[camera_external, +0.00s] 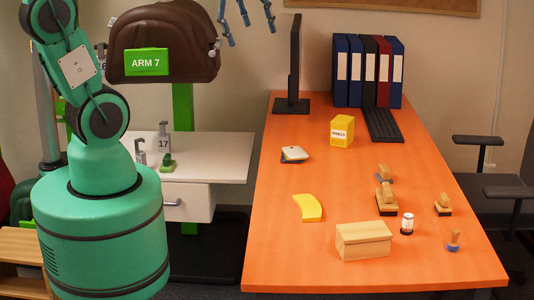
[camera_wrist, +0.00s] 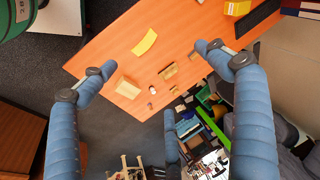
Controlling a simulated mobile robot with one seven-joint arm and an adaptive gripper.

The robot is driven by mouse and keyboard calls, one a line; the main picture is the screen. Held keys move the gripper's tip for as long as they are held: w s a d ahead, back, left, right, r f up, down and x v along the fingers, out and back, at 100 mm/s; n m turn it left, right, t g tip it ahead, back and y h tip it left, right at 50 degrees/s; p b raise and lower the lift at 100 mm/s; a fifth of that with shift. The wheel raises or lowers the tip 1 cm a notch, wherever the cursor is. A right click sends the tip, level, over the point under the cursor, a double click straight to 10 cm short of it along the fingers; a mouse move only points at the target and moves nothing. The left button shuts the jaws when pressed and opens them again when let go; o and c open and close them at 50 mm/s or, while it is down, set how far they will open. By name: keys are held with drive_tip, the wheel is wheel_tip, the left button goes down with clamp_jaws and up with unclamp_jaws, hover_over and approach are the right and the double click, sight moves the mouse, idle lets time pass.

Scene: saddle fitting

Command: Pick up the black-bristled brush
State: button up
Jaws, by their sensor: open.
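Two wooden-backed brushes with dark bristles stand on the orange desk in the external view: a larger one (camera_external: 386,200) right of centre and a smaller one (camera_external: 443,205) near the right edge. Which is the black-bristled one is hard to tell at this size. The larger brush also shows in the wrist view (camera_wrist: 168,70), between my spread fingers but far below them. My gripper (camera_external: 249,28) is open and empty, high above the desk's far left side, partly cut off by the top of the external view. Its blue fingers show in the wrist view (camera_wrist: 154,58).
A wooden box (camera_external: 363,241), a small jar (camera_external: 407,224), a blue-based stamp (camera_external: 453,241) and another wooden-handled item (camera_external: 384,174) surround the brushes. A yellow curved piece (camera_external: 308,207) lies left. A monitor (camera_external: 293,65) and binders (camera_external: 367,70) stand at the back.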

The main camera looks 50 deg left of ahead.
drive_tip(key=w+d+f+m+g, duration=0.1)
drive_tip(key=w+d+f+m, duration=0.15)
drive_tip(key=w, duration=0.35)
drive_tip(key=w+d+f+m, duration=0.2)
drive_tip(key=w+d+m, duration=0.1)
drive_tip(key=w, duration=0.3)
drive_tip(key=m+g+y, duration=0.1)
drive_tip(key=m+g, duration=0.1)
drive_tip(key=m, duration=1.3)
hover_over(385, 188)
drive_tip(key=s+d, duration=0.1)
wheel_tip(385, 188, down, 33)
drive_tip(key=shift+s+d, duration=0.1)
drive_tip(key=shift+f, duration=0.15)
drive_tip(key=shift+w+a+f+b, duration=0.15)
drive_tip(key=shift+f+b, duration=0.1)
drive_tip(key=shift+f, duration=1.1)
drive_tip(key=shift+w+a+f+b, duration=0.15)
drive_tip(key=shift+a+f+b, duration=0.1)
drive_tip(key=shift+f, duration=1.15)
drive_tip(key=shift+w+a+f+b, duration=0.15)
drive_tip(key=shift+f+b, duration=0.1)
drive_tip(key=shift+f, duration=1.1)
drive_tip(key=shift+f, duration=0.1)
